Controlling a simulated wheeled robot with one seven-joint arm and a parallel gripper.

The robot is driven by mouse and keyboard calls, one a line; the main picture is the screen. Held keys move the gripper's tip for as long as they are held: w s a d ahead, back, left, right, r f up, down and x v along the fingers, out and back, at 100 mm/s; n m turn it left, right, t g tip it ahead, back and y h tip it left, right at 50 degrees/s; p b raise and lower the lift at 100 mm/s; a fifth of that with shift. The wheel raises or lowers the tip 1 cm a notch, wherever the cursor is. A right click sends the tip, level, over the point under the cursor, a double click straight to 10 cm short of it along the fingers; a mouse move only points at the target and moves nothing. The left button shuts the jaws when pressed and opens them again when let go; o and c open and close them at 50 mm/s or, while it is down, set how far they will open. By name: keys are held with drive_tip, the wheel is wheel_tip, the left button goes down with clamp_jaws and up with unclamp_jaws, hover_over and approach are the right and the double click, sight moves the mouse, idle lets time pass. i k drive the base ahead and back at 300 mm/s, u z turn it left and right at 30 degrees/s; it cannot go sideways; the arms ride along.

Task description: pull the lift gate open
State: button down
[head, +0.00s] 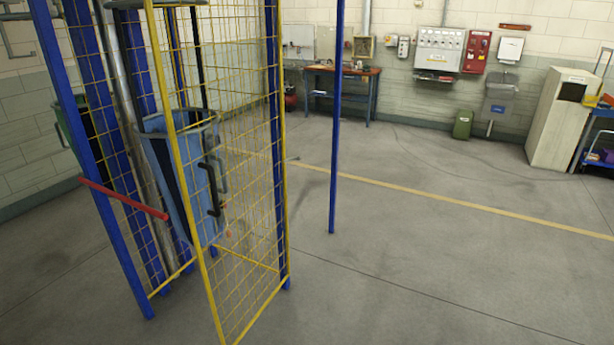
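The lift gate (240,301) is a tall panel of yellow mesh in a yellow frame, left of centre in the head view. It stands at an angle to the blue-posted lift cage. Its right side is by a blue post (277,150), and its left edge juts toward me, clear of the front left blue post (95,165), so it appears partly open. A black handle (213,192) is on the gate. A red bar (125,199) sticks out at the left post. My gripper is not in view, so its place relative to the gate is unseen.
A blue-grey bin (157,130) shows behind the mesh. A thin blue post (336,130) stands to the right. A workbench (343,75) is by the back wall, and a beige cabinet (557,120) stands at the right. The floor (430,260) on the right is clear.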

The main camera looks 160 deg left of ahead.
sight(148, 6)
drive_tip(key=u, duration=0.1)
drive_tip(key=i, duration=0.15)
drive_tip(key=u, duration=5.3)
